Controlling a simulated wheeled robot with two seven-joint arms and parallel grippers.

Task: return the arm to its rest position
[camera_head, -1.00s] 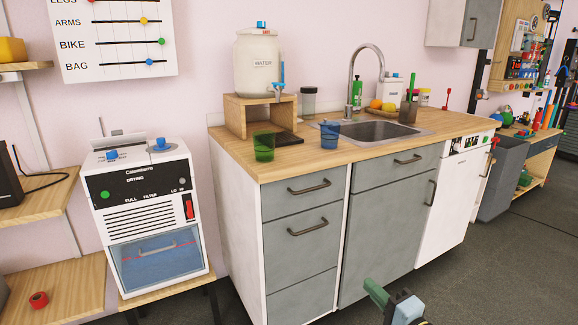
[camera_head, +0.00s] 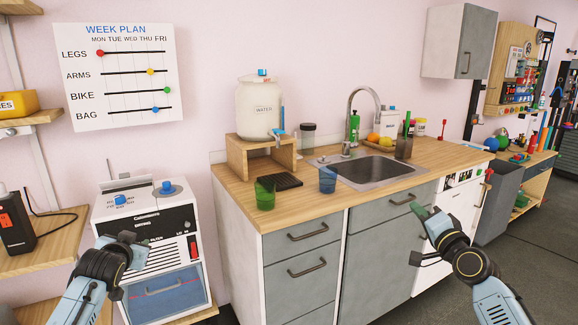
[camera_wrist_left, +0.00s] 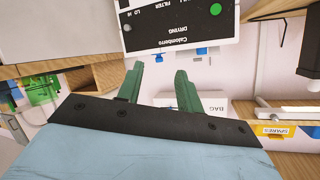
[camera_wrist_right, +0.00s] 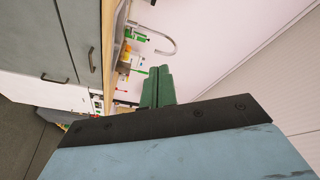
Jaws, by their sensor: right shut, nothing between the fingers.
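My left arm comes up at the lower left in the head view, in front of the white drying machine (camera_head: 184,212). The left wrist view shows my left gripper (camera_wrist_left: 160,74) with its two green fingers apart and nothing between them. My right arm rises at the lower right in the head view, in front of the grey cabinets. My right gripper (camera_head: 422,212) shows its green fingers there. In the right wrist view the right gripper's fingers (camera_wrist_right: 157,72) are pressed together, with nothing held.
A wooden counter (camera_head: 225,178) carries a water dispenser (camera_head: 261,115), a green cup (camera_head: 264,192), a blue cup (camera_head: 327,180) and a sink (camera_head: 370,170). A wooden shelf (camera_head: 45,245) is at the left. Open floor (camera_head: 535,255) lies at the right.

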